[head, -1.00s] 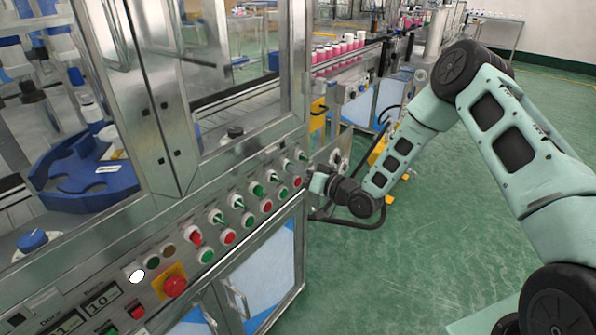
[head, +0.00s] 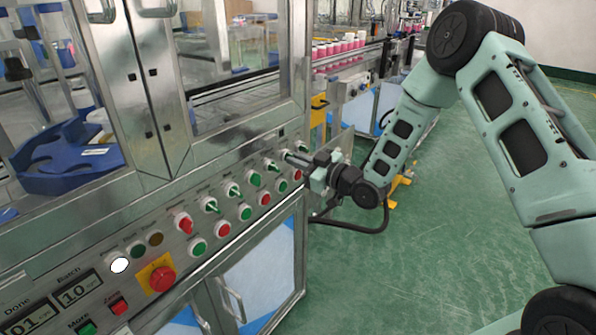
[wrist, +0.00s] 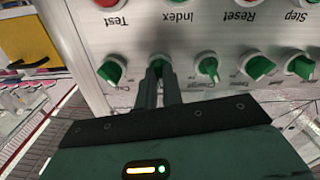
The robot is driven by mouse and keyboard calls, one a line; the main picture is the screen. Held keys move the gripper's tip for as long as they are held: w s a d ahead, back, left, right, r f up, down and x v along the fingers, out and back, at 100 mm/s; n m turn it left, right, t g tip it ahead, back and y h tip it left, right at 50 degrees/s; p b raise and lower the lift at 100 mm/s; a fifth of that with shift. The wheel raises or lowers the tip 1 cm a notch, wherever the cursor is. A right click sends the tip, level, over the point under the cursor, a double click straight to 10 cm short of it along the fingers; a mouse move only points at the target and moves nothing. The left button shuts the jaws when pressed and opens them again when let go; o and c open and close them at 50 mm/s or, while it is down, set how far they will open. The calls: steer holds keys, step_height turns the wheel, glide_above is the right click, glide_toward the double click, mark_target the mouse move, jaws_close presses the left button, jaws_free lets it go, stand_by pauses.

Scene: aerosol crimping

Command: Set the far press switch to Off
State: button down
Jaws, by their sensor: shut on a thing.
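In the wrist view, which shows the panel labels upside down, a green-handled switch (wrist: 157,62) sits between the fingertips of my gripper (wrist: 159,80). My gripper is shut on its handle, and the fingers hide part of it. In the head view my gripper (head: 289,157) reaches the panel from the right, near its far end. One more green-handled switch (wrist: 111,70) stands further toward the panel's end; it also shows in the head view (head: 303,147). The labels beside the held switch are too small or covered to read.
Another green-handled switch (wrist: 207,66) stands right beside the held one in the wrist view. Buttons line the other row of the panel (head: 190,220). A red mushroom button (head: 161,279) sits at the near end. Open green floor (head: 350,280) lies right of the machine.

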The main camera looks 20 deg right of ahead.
steer(key=shift+f+n+b, duration=0.15)
steer(key=shift+n+b, duration=1.75)
steer(key=shift+b, duration=0.05)
steer(key=c, duration=1.5)
jaws_free()
steer(key=shift+c, duration=0.2)
steer(key=b+v, duration=0.1)
steer(key=v, duration=1.6)
steer(key=shift+s+d, duration=0.15)
